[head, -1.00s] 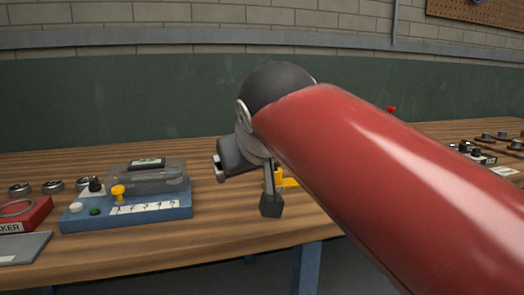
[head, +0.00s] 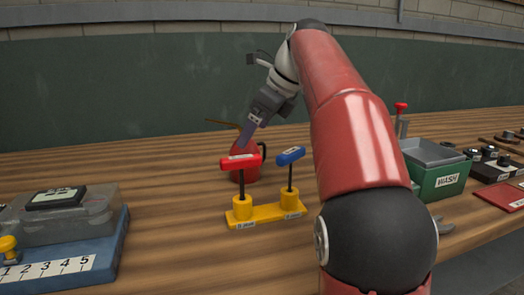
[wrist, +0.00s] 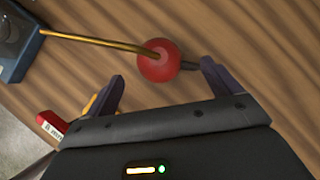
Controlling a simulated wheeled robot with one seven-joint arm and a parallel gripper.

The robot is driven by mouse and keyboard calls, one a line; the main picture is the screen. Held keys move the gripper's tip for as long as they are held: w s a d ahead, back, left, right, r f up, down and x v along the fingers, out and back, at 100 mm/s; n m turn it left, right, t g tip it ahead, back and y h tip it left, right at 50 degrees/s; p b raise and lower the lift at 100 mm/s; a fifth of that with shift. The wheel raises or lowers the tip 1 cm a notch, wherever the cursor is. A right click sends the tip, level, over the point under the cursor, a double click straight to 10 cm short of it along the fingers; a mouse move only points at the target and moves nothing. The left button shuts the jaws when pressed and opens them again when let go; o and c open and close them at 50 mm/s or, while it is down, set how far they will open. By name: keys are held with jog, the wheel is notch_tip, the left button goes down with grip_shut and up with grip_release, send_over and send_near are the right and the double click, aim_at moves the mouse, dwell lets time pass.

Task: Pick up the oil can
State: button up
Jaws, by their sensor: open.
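The oil can (head: 252,174) is red with a thin brass spout and a dark handle. It stands on the wooden bench, partly hidden behind a red T-handle tool. In the wrist view the oil can (wrist: 158,66) is seen from above, its spout pointing left and its dark handle to the right. My gripper (head: 246,134) is just above the can in the head view, tilted down. In the wrist view my gripper (wrist: 163,84) is open, with one finger on each side of the can's lower edge and nothing held.
A yellow stand (head: 265,213) holds the red T-handle (head: 240,162) and a blue T-handle (head: 291,156) in front of the can. A blue-based instrument (head: 70,240) is at left. A green WASH tub (head: 437,180) is at right. Bench behind the can is clear.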

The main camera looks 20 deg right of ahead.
aim_at(243, 151)
jog(key=shift+m, duration=0.6)
jog(key=b+x, duration=0.1)
jog(key=x, duration=0.2)
jog(key=b+x, duration=0.1)
jog(key=x, duration=0.3)
jog(key=shift+s+a+f+b, duration=0.1)
jog(key=shift+f+b, duration=0.2)
jog(key=shift+f, duration=0.1)
jog(key=c, duration=1.3)
notch_tip(243, 151, up, 8)
jog(key=p, duration=0.2)
jog(key=shift+p, duration=0.35)
jog(key=shift+r, duration=1)
